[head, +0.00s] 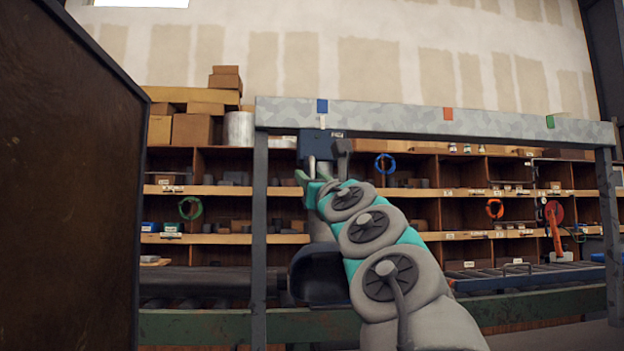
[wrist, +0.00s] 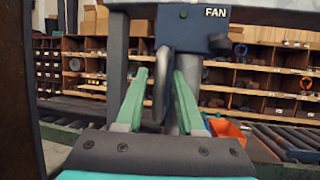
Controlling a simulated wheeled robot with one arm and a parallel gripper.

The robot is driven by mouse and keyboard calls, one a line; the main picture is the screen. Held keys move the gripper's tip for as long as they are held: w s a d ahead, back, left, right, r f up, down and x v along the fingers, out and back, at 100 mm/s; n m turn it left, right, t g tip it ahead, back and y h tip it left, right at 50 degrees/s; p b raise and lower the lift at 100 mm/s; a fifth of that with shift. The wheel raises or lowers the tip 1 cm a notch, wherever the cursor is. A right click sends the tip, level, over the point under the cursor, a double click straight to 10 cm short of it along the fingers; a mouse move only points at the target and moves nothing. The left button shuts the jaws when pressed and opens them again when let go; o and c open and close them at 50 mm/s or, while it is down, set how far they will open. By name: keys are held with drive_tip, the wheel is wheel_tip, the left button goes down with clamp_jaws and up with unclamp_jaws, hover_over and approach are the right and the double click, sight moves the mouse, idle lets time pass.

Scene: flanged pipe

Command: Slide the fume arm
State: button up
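The fume arm hangs from a grey overhead rail (head: 400,118) in the head view. Its dark blue carriage (head: 313,147) sits under the blue mark (head: 322,106) at the rail's left end. The carriage also shows in the wrist view (wrist: 180,28), labelled FAN. A dark handle (wrist: 160,82) and a grey tube (wrist: 188,68) hang below it. A dark hood (head: 318,275) shows lower down, partly hidden by my arm. My gripper (wrist: 160,85) has its green fingers apart, with the handle between them; a gap shows on the handle's left. In the head view its fingers (head: 310,183) are just below the carriage.
Posts (head: 259,230) hold up the rail. Shelves with boxes and a roller conveyor (head: 530,277) stand behind. A large dark panel (head: 65,180) blocks the left.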

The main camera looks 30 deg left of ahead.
drive_tip(key=shift+o, duration=0.5)
drive_tip(key=shift+s+d+f+b, duration=0.1)
drive_tip(key=shift+f+b, duration=0.1)
drive_tip(key=shift+b, duration=0.1)
drive_tip(key=b+v, duration=0.5)
drive_tip(key=v, duration=0.2)
drive_tip(key=shift+d, duration=0.15)
drive_tip(key=shift+s+d, duration=0.1)
drive_tip(key=shift+s, duration=0.1)
